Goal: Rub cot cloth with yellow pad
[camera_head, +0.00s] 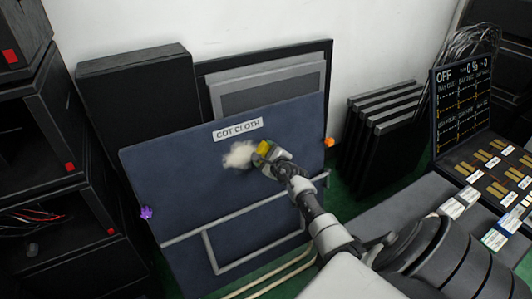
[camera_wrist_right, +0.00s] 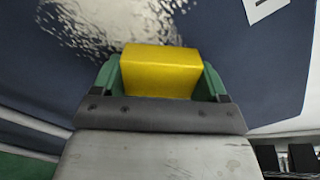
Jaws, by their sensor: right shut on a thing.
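The cot cloth (camera_head: 180,190) is a dark blue upright panel with a white "COT CLOTH" label near its top edge. A pale smudge (camera_head: 239,154) marks it below the label; in the right wrist view it is a shiny, speckled patch (camera_wrist_right: 100,25). My right gripper (camera_head: 268,151) is shut on the yellow pad (camera_wrist_right: 160,72), which sits between its green fingers. The pad is at the right edge of the smudge, close to the cloth. I cannot tell whether it touches. My left gripper is not in view.
A purple knob (camera_head: 146,212) and an orange knob (camera_head: 328,142) sit at the panel's sides. Grey rails cross its lower part. Black cabinets (camera_head: 60,150) stand left, dark slabs (camera_head: 385,125) right. A control console (camera_head: 480,150) is at far right.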

